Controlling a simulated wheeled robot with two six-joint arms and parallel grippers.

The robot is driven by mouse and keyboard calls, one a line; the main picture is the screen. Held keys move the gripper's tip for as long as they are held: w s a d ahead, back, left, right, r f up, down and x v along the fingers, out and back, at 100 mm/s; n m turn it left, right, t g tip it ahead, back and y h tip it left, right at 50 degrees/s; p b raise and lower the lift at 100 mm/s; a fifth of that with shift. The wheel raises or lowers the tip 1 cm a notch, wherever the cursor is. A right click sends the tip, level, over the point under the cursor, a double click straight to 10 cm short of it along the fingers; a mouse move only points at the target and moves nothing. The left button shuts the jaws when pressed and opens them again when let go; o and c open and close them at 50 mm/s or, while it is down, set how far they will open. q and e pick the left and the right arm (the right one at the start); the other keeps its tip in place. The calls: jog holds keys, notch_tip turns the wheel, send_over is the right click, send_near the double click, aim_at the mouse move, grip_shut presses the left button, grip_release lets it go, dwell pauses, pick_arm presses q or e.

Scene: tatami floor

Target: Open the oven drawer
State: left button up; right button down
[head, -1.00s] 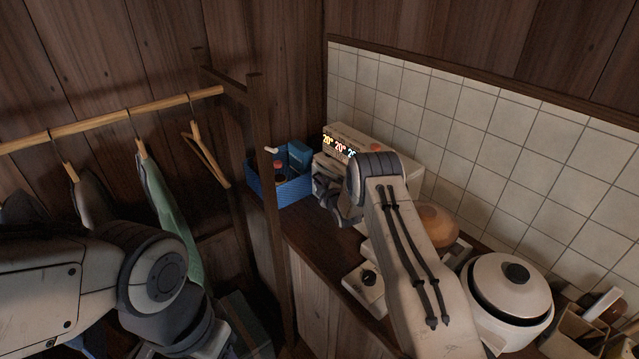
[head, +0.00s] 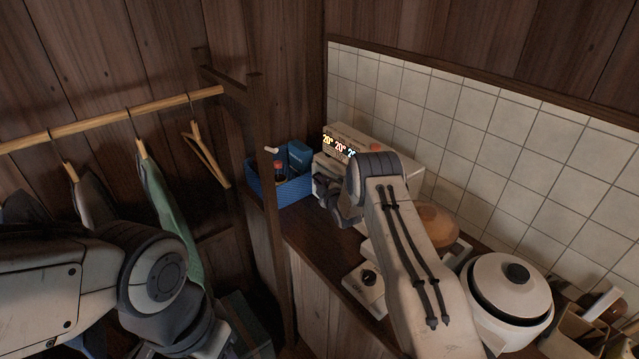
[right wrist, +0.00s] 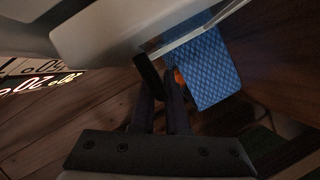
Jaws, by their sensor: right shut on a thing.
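The oven (head: 395,158) is a pale box with a lit number display, standing on the counter against the tiled wall. Its pale drawer front (head: 322,161) shows below the display, partly hidden by my right arm. My right gripper (head: 324,190) is at this front, with its fingertips hidden in the head view. In the right wrist view the oven's pale body (right wrist: 110,30) fills the top, and the two dark fingers (right wrist: 158,85) are close together, shut on the drawer handle under its edge; the handle itself is mostly hidden. My left arm is at the lower left, its gripper cut off and unclear.
A blue basket (head: 285,190) with bottles and a blue box stands close beside the oven; its blue weave (right wrist: 210,70) is near the fingers. A rice cooker (head: 510,295), a brown round lid (head: 437,222) and a small white knobbed device (head: 366,290) stand nearby. A wooden post (head: 268,200) rises at left.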

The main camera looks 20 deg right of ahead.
jog(key=s+a+b, duration=0.2)
jog(key=s+a, duration=0.2)
jog(key=a, duration=0.7)
jog(key=shift+s+f, duration=0.1)
jog(key=c, duration=1.2)
grip_release()
jog(key=b+v, duration=0.3)
jog(key=v, duration=0.7)
jog(key=shift+s, duration=0.2)
